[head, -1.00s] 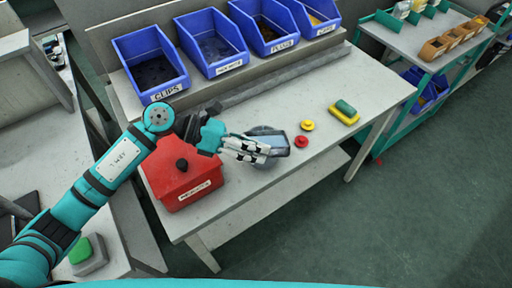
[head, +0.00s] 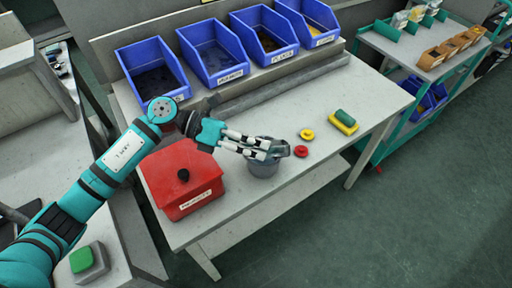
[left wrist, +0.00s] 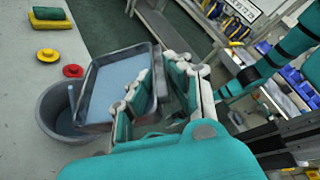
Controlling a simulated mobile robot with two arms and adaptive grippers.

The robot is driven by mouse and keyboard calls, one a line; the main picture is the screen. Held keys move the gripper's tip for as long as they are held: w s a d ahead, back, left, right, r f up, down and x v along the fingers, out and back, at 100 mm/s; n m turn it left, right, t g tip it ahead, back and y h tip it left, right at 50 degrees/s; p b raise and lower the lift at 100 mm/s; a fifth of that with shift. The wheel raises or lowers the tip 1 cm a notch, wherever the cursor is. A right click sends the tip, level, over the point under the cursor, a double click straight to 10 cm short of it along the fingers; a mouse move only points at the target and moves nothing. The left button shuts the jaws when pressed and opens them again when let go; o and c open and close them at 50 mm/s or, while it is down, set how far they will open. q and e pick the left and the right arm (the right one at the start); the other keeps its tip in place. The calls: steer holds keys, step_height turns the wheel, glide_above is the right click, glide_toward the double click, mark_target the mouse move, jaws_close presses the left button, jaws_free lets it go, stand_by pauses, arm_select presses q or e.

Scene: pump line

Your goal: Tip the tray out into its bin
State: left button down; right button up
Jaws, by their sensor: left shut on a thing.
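My left gripper (head: 266,150) is shut on the rim of a grey tray (left wrist: 118,82). The tray is tilted, and its pale blue-grey inside shows in the left wrist view; I make out no loose parts in it. It is held above a round grey tub (left wrist: 50,118) on the bench, partly over its mouth. The tub also shows in the head view (head: 263,169), below the fingers, which hide much of the tray. Several blue bins (head: 152,72) with labels stand along the back of the bench. My right gripper is not in view.
A red lidded box (head: 182,190) stands left of the tub on the bench (head: 240,215). Red (head: 301,151) and yellow (head: 307,134) knobs and a green-and-yellow block (head: 344,122) lie to the right. A teal cart (head: 400,45) stands beyond.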

arm_select(q)
steer(key=shift+w+r+n+g, duration=0.3)
steer(key=shift+w+r+n, duration=0.05)
steer(key=shift+r+n, duration=0.05)
steer(key=shift+w+a+r+n+g+h, duration=0.15)
steer(key=shift+w+r+n+g+h, duration=0.45)
steer(key=shift+w+n, duration=0.35)
steer(key=shift+r, duration=0.15)
stand_by(1.5)
